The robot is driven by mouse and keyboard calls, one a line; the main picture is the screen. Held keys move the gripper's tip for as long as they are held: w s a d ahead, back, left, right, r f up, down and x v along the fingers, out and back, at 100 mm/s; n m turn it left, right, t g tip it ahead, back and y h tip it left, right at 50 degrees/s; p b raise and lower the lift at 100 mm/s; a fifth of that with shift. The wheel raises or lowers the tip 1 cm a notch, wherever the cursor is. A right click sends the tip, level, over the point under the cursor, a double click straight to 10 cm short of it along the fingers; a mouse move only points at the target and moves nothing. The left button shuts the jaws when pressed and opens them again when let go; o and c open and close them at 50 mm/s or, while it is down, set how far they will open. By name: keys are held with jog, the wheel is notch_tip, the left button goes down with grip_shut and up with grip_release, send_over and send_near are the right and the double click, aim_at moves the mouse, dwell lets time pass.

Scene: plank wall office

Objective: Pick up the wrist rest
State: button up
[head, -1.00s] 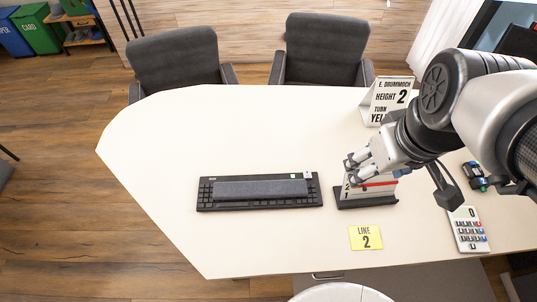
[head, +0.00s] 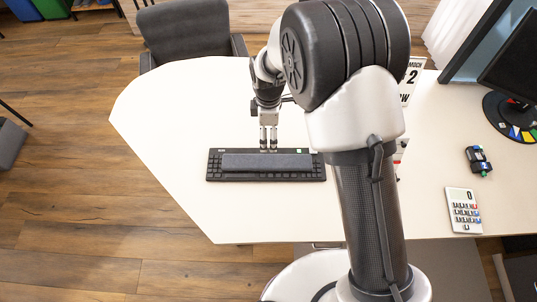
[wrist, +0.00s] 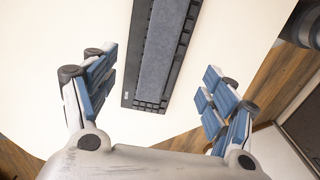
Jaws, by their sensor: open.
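The wrist rest (head: 267,162) is a long dark grey padded bar lying on top of a black keyboard (head: 216,176) on the white desk. In the wrist view the wrist rest (wrist: 162,55) runs up and down the picture between the fingers, along the keyboard (wrist: 152,104), and its upper end is cut off by the frame. My gripper (head: 268,146) is at the keyboard's far edge in the head view, pointing down. In the wrist view my gripper (wrist: 158,85) is open and empty, with blue finger pads either side of the keyboard. Its exact height above the rest is unclear.
A calculator (head: 464,211), a small black device (head: 478,160) and a monitor (head: 512,70) stand at the right of the desk (head: 170,120). The desk left of the keyboard is clear. A chair (head: 186,40) stands behind.

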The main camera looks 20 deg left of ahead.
jog(key=b, duration=0.2)
send_over(267, 161)
jog(key=f, duration=1.1)
jog(key=shift+w+d+f, duration=0.2)
jog(key=shift+w+f, duration=0.05)
jog(key=shift+w, duration=0.1)
jog(key=f, duration=0.1)
jog(key=f+b, duration=0.1)
jog(key=f, duration=0.1)
jog(key=f+b, duration=0.1)
jog(key=f, duration=0.1)
jog(key=shift+s+a+f, duration=0.1)
jog(key=shift+s+a, duration=0.1)
jog(key=shift+s, duration=0.15)
jog(key=shift+c, duration=0.5)
jog(key=c, duration=1.2)
